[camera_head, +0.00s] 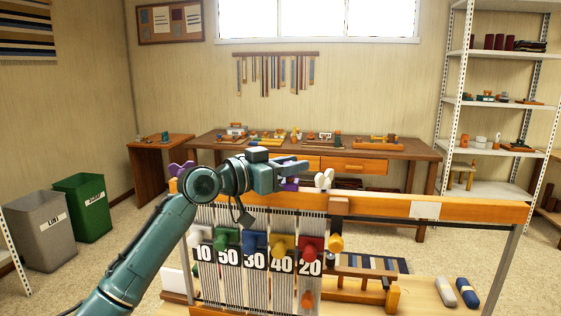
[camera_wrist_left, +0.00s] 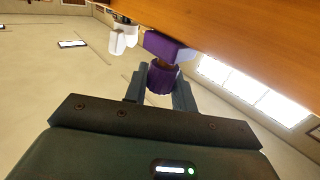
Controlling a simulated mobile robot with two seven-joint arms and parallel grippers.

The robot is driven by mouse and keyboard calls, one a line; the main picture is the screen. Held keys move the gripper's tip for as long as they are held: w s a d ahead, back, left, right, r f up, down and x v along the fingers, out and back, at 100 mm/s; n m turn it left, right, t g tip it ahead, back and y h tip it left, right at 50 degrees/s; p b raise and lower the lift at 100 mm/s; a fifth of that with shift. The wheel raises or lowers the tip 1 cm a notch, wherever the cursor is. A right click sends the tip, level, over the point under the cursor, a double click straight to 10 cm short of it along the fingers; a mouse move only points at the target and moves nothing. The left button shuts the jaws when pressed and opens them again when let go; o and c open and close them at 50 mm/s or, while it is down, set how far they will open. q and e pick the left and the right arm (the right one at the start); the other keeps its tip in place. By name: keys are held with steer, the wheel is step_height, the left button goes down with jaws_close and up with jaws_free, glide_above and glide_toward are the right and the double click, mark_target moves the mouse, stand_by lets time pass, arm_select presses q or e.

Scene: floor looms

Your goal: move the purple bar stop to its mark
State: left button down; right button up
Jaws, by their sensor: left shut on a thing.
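My left gripper (camera_head: 302,172) reaches over the loom's top wooden beam (camera_head: 380,206). In the left wrist view its two fingers (camera_wrist_left: 163,92) are shut around the ribbed purple knob of the purple bar stop (camera_wrist_left: 166,47). The stop's purple block sits against the wooden beam (camera_wrist_left: 235,30). In the head view only a little of the purple stop (camera_head: 290,185) shows below the fingers. A white double-lobed piece (camera_head: 324,179) stands on the beam just right of it. I cannot make out the stop's mark. My right gripper is not in view.
A purple winged piece (camera_head: 182,168) is at the beam's left end. A blank white plate (camera_head: 425,210) is on its front, right. Numbered weights with coloured knobs (camera_head: 255,241) hang below among the threads. A workbench (camera_head: 300,146) stands behind; grey (camera_head: 41,231) and green (camera_head: 84,208) bins stand left.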

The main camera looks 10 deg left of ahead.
arm_select(q)
steer(key=c, duration=1.2)
jaws_free()
steer(key=shift+d, duration=0.35)
steer(key=shift+o, duration=0.2)
steer(key=shift+a, duration=0.1)
steer(key=shift+a, duration=0.1)
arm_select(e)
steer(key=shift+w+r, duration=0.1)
arm_select(q)
steer(key=b+v, duration=0.3)
steer(key=v, duration=1)
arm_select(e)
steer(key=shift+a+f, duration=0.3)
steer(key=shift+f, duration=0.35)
arm_select(q)
steer(key=shift+s, duration=0.1)
